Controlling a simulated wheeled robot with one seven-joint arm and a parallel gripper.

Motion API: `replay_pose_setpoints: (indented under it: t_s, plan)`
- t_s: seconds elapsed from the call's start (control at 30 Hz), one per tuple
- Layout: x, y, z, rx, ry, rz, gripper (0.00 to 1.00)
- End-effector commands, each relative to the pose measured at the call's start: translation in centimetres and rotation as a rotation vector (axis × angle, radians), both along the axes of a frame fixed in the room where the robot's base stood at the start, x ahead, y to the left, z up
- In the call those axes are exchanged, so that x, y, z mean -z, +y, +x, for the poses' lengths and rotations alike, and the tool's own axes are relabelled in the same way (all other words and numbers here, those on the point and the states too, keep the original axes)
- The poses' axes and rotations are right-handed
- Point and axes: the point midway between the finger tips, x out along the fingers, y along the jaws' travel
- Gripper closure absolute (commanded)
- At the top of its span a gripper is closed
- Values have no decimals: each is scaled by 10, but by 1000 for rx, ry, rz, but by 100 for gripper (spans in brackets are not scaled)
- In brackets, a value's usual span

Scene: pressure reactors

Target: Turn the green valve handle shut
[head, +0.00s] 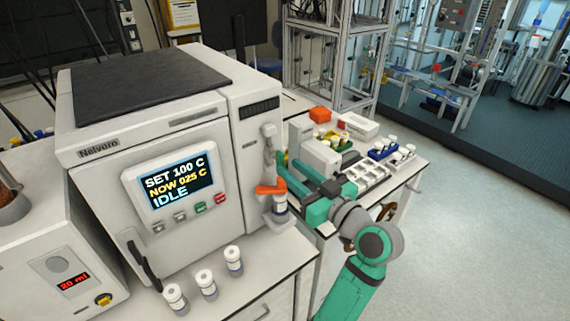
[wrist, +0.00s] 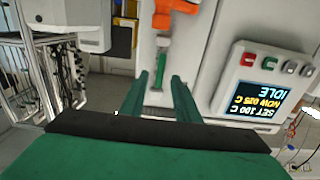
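The green valve handle (wrist: 162,62) shows in the wrist view as a slim upright bar on the pale front of the reactor. In the head view it is a small green piece (head: 281,158) on the reactor's right column, partly hidden by my gripper. My gripper (wrist: 159,76) is open, with one finger on each side of the handle's near end in the wrist view. I see gaps beside the handle, and cannot tell how deep it sits between the fingers. In the head view my gripper (head: 291,174) reaches in from the right.
An orange handle (head: 270,189) sits just below the green one, above a capped vial (head: 280,204). The reactor's display (head: 172,182) reads SET 100 C, NOW 025 C, IDLE. Three vials (head: 205,281) stand at the front. A side bench (head: 411,172) with trays lies behind my arm.

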Motion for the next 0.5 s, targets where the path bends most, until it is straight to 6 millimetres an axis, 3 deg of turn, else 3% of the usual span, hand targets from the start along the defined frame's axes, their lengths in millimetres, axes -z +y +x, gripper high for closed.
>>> replay_pose_setpoints:
  t_s: [0.2,0.5]
  plan:
    - [0,17,22,0,1,1,71]
    - [0,22,30,1,1,-1,71]
